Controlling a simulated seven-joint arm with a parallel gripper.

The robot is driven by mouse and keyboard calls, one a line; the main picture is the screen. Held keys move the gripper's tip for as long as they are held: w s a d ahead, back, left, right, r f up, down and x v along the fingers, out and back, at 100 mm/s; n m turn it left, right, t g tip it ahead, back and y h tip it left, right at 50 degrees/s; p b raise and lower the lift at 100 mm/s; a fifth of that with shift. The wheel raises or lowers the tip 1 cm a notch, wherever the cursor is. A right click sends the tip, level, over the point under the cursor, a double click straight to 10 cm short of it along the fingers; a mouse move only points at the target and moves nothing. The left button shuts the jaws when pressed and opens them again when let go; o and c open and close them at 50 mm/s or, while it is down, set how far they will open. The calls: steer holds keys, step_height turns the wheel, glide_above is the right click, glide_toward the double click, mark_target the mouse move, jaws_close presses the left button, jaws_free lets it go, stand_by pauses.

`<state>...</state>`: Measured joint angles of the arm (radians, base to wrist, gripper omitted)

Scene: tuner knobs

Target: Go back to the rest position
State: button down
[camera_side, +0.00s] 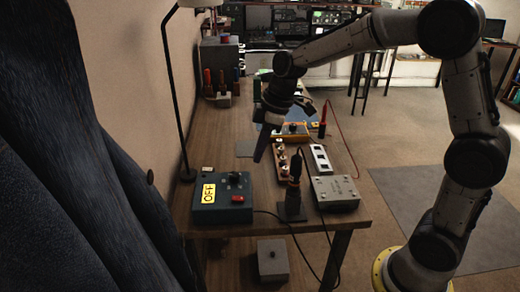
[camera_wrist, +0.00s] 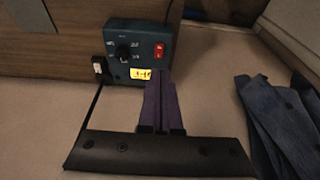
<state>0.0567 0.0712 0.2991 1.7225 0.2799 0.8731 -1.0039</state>
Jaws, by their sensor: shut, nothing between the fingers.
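My gripper (camera_side: 261,150) hangs above the wooden table (camera_side: 222,140) in the side view, pointing down, with its dark purple fingers together and nothing between them. In the wrist view the closed fingers (camera_wrist: 160,82) reach up toward a blue-grey box (camera_wrist: 142,42). That box (camera_side: 222,197) stands on the near left of the table, with a yellow "OFF" label (camera_side: 208,193), a black knob (camera_side: 233,180) and a red switch (camera_side: 238,199). The gripper is apart from the box.
A soldering iron in its stand (camera_side: 292,200) and a grey box (camera_side: 335,192) stand at the table's near right. A lamp pole (camera_side: 174,100) rises at the left. Dark blue cloth (camera_side: 90,190) hangs at far left.

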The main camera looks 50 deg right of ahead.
steer(key=shift+s+r, duration=0.1)
steer(key=shift+r, duration=0.15)
steer(key=s+r+t, duration=0.3)
steer(key=s+r, duration=0.8)
steer(key=s, duration=0.1)
steer(key=s+d+f+m+h, duration=0.1)
steer(key=s+f+m, duration=0.2)
steer(key=s, duration=0.3)
steer(key=s+d+f+m+h, duration=0.1)
steer(key=s+f+m, duration=0.1)
steer(key=s+m, duration=0.4)
steer(key=shift+s+d+f, duration=0.15)
steer(key=shift+s+f, duration=0.25)
steer(key=shift+s, duration=0.15)
